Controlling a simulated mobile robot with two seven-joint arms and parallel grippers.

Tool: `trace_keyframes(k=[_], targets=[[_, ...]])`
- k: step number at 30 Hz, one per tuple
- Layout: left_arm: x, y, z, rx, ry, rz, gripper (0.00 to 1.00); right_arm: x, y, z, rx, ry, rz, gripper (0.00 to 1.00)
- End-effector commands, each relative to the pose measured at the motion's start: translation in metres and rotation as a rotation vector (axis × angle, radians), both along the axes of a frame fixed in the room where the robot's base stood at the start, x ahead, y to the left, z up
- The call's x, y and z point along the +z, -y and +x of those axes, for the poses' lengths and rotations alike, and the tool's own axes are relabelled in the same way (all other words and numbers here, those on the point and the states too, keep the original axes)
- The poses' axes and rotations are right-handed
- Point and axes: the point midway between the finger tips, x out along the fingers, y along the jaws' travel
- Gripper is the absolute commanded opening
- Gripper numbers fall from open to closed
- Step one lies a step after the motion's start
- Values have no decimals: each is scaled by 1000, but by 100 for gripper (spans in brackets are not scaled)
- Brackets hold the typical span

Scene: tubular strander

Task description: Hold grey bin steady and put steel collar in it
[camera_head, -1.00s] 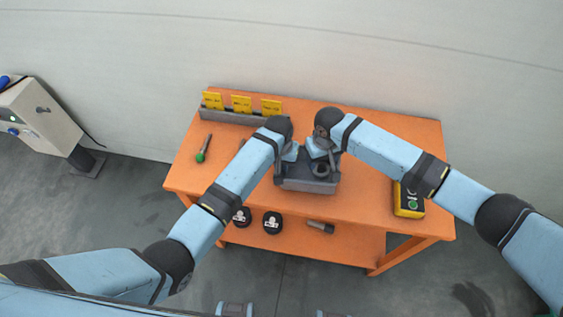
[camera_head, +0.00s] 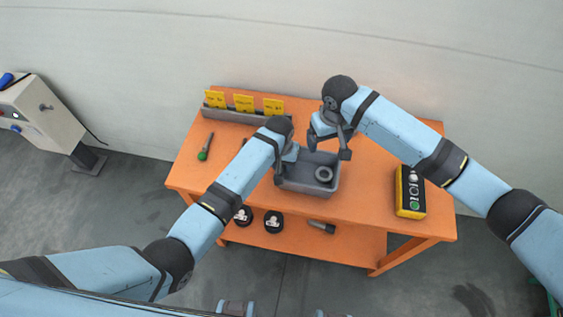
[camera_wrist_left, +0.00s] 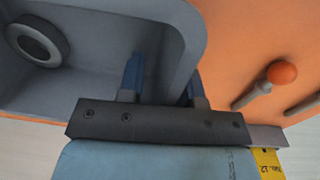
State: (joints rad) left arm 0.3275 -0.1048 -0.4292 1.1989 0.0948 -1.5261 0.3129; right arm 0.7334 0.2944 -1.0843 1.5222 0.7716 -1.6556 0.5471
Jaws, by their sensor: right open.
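The grey bin (camera_head: 297,186) stands on the orange table, and its inside shows in the left wrist view (camera_wrist_left: 95,75). The steel collar (camera_head: 324,174), a dark grey ring, lies in the bin toward its right side; it also shows in the left wrist view (camera_wrist_left: 38,42). My left gripper (camera_head: 281,168) is at the bin's left wall. My right gripper (camera_head: 328,148) is open and empty, above and behind the bin's right part, apart from the collar.
A grey rack with yellow cards (camera_head: 243,104) stands at the table's back left. A green-tipped tool (camera_head: 206,147) lies at the left. A yellow-black control box (camera_head: 410,192) sits at the right. The lower shelf (camera_head: 300,242) holds two black round items and a grey cylinder.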

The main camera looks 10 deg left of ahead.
Motion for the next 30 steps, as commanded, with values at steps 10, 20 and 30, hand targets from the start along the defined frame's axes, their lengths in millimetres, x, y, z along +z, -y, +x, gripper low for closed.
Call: trace_keyframes(k=[10,20,30], targets=[[6,0,1,0,3,-1,33,0,0,0,0,0,0,87],[67,-3,2,0,6,-2,33,0,0,0,0,0,0,87],[117,-5,2,0,3,-1,33,0,0,0,0,0,0,87]])
